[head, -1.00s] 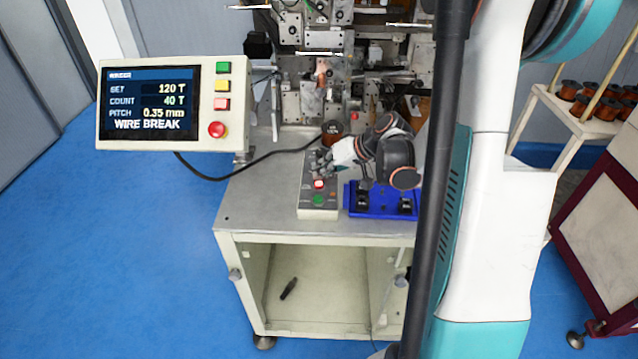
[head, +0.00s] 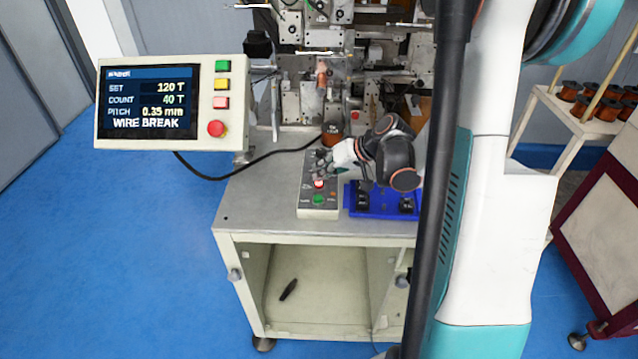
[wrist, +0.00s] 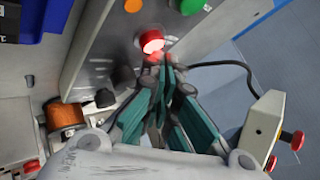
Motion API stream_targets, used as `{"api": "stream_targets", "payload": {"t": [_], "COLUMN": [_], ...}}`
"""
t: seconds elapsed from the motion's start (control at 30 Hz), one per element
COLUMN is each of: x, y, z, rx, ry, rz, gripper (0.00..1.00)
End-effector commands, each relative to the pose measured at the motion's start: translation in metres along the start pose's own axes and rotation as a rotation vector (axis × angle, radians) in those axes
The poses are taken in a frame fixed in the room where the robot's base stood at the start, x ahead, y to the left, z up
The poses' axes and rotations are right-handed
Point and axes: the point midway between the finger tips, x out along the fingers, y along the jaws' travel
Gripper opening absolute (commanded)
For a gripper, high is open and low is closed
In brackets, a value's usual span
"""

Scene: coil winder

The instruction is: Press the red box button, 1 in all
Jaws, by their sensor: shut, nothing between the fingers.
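The button box (head: 316,211) is a grey panel on the machine's table. Its red button (head: 319,184) is round and appears lit, with a green button (head: 318,200) nearer the front edge. My gripper (head: 320,170) is shut and empty, low over the back part of the box. In the wrist view my gripper (wrist: 166,75) has its fingertips close to the red button; they look slightly apart from it.
A blue fixture (head: 382,212) with black blocks stands right of the box. A copper spool (head: 332,134) is behind my gripper. The display unit (head: 176,103) at left reads WIRE BREAK and has another red button (head: 216,129). The table front left is clear.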

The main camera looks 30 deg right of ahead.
Motion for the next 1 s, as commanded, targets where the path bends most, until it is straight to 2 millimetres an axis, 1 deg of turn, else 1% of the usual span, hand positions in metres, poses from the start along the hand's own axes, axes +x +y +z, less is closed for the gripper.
{"api": "stream_targets", "payload": {"t": [1.0], "x": [0.0056], "y": [0.0041], "z": [0.0042], "rx": [0.0], "ry": [0.0], "rz": [0.0], "gripper": [0.0]}}
